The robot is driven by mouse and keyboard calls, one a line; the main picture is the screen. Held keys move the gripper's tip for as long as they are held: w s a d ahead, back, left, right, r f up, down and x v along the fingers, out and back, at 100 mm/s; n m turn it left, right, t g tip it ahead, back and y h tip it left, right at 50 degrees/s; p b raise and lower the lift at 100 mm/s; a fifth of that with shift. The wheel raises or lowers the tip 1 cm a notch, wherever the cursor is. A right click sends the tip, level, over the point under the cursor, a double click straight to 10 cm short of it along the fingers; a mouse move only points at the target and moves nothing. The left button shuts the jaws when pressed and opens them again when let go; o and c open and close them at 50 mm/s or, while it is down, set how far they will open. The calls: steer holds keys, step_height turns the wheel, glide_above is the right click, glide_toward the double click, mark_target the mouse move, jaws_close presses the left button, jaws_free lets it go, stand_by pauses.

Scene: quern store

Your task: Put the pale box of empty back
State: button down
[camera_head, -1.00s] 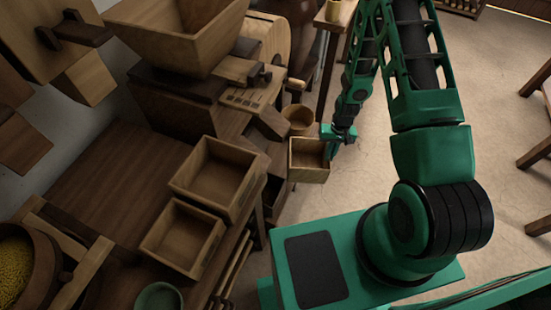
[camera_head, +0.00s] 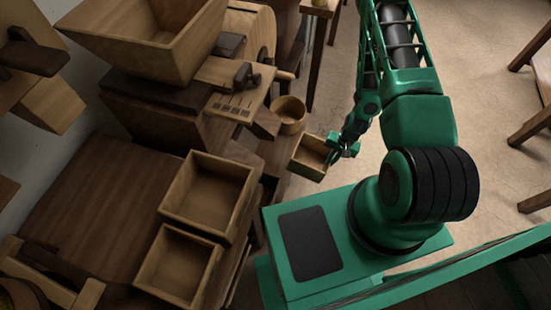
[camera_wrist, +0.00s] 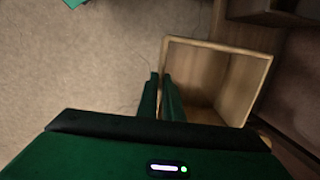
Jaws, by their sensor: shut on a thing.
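A pale, open-topped wooden box (camera_head: 309,157) is held at its right wall by my gripper (camera_head: 336,148), in front of the wooden bench. The box looks empty inside and is slightly tilted in the head view. In the wrist view the same box (camera_wrist: 264,78) sits to the right of my gripper (camera_wrist: 166,92), with the fingers shut on its near wall. Two similar pale boxes stand side by side on the bench, a farther one (camera_head: 243,205) and a nearer one (camera_head: 212,272). Both look empty.
A round wooden tub (camera_head: 290,115) stands just behind the held box. A mill with a wooden hopper (camera_head: 135,30) fills the back left. A dark bench top (camera_head: 80,200) lies left of the boxes. The floor (camera_head: 480,110) at the right is open.

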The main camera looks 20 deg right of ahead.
mark_target(296, 148)
steer(key=w+a, duration=0.3)
steer(key=a, duration=0.1)
steer(key=w+a, duration=0.3)
steer(key=a, duration=0.1)
steer(key=w+a, duration=0.2)
steer(key=a, duration=0.3)
steer(key=shift+w+a, duration=0.1)
steer(key=shift+w, duration=0.3)
steer(key=a+f, duration=0.1)
steer(key=w+f, duration=0.1)
steer(key=f, duration=0.1)
steer(key=shift+a, duration=0.4)
steer(key=c, duration=1.9)
jaws_free()
steer(key=shift+f, duration=0.15)
steer(key=r, duration=0.3)
steer(key=d+r, duration=0.1)
steer(key=r, duration=0.3)
steer(key=d+r, duration=0.1)
steer(key=r, duration=0.2)
steer(key=shift+r, duration=0.25)
